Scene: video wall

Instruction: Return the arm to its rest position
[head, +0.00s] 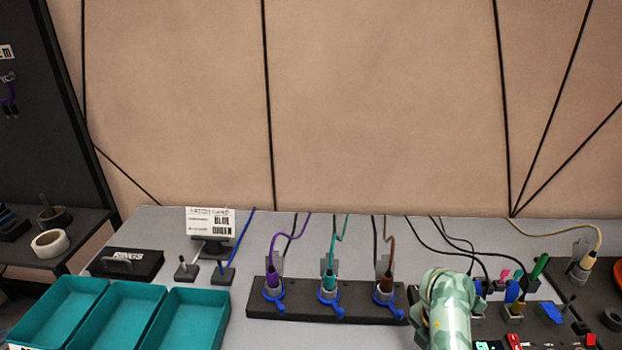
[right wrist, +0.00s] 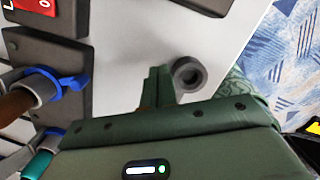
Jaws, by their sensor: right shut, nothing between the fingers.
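My right arm (head: 447,308), with green camouflage patterning, rises from the bottom edge of the head view, right of centre; its fingers cannot be made out there. In the right wrist view my right gripper (right wrist: 158,82) is shut, its two dark green fingers together with nothing between them. It is over the pale tabletop, and a dark grey ring-like part (right wrist: 188,73) shows beside the fingertips. My left gripper is not in view.
A black connector strip (head: 350,309) holds purple, teal and brown cable plugs with blue collars, left of my arm. A crowded panel with plugs (head: 515,312) stands to its right. Teal trays (head: 190,322) stand at left. Patterned blue fabric (right wrist: 297,45) shows in the right wrist view.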

